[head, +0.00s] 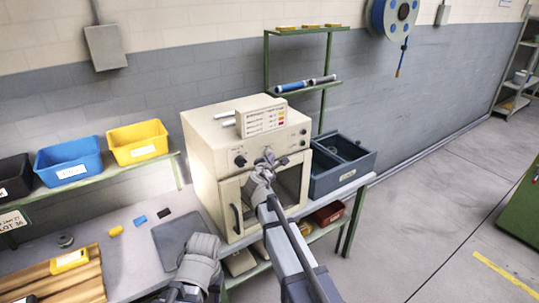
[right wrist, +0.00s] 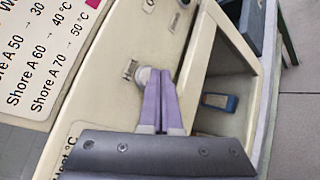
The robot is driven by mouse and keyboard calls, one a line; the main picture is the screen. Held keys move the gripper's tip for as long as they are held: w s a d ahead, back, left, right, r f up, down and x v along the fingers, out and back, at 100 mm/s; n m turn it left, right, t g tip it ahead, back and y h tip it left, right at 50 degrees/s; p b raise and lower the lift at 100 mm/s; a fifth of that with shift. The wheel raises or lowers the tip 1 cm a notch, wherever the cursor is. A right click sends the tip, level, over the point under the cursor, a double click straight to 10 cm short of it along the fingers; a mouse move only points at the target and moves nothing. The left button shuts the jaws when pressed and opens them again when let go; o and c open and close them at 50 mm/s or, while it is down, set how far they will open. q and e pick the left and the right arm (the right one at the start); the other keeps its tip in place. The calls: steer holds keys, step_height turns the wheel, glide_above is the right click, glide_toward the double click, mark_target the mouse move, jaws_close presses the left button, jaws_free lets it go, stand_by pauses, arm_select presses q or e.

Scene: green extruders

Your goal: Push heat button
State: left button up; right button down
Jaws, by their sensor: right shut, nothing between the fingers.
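My right gripper (head: 267,156) is in front of the panel above the chamber and hides that button in the head view. In the right wrist view, its purple fingers (right wrist: 167,76) are shut and empty, with their tips at the button's edge; I cannot tell if they touch it. My left gripper's fingers do not show.
A dark knob (head: 240,161) is on the panel's left. A printed sign (head: 262,118) stands on top. A dark blue bin (head: 342,165) stands close on the right. A blue item (right wrist: 220,101) lies in the chamber.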

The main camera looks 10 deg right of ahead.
steer(key=s+d, duration=0.2)
steer(key=s, duration=0.3)
steer(key=shift+s, duration=0.35)
stand_by(1.7)
